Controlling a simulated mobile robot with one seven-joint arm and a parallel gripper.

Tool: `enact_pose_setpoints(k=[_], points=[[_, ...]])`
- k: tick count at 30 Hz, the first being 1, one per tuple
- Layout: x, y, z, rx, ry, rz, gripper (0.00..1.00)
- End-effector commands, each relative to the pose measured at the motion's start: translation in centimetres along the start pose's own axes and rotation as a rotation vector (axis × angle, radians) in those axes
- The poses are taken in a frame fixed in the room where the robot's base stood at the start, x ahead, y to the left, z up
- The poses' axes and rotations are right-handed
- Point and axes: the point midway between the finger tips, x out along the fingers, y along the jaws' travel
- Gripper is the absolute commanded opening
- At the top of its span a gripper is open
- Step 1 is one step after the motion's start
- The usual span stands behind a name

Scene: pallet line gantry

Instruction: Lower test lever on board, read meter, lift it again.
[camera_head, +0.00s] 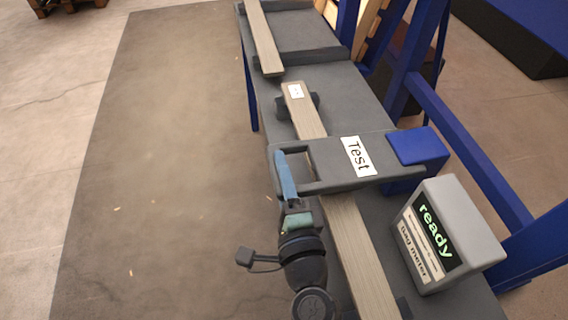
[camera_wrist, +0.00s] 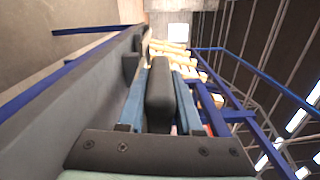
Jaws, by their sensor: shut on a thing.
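The test lever (camera_head: 325,160) is a dark grey frame with a white "Test" label and a blue block (camera_head: 418,147) at its right end. It crosses over the board (camera_head: 345,230), a long wooden plank lying on the grey bench. I cannot tell whether the lever touches the board. My gripper (camera_head: 285,175) is at the lever's left end, its blue fingers on the handle bar. In the wrist view my gripper (camera_wrist: 160,90) has the dark handle bar (camera_wrist: 160,95) between its fingers. The meter (camera_head: 445,235) is a grey box whose screen reads "ready" in green.
Another plank (camera_head: 262,35) lies farther back on the grey bench (camera_head: 340,90). A white tag (camera_head: 296,91) is on the board's far end. Blue posts (camera_head: 460,130) stand behind the bench on the right. The floor mat (camera_head: 170,150) to the left is clear.

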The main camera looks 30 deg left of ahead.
Motion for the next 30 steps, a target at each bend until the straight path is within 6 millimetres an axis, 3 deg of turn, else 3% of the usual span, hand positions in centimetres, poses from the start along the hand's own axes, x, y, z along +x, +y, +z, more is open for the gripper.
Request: enact_pose_setpoints(k=[6, 20, 21, 25, 30], points=[[-0.02, 1.33, -0.13, 0.012, 0.0, -0.001, 0.0], [-0.01, 1.43, -0.07, 0.016, -0.002, 0.0, 0.0], [-0.01, 1.43, -0.06, 0.017, -0.002, 0.0, 0.4], [-0.01, 1.43, -0.07, 0.014, -0.002, 0.0, 0.62], [-0.01, 1.42, -0.1, 0.012, -0.001, 0.0, 0.62]])
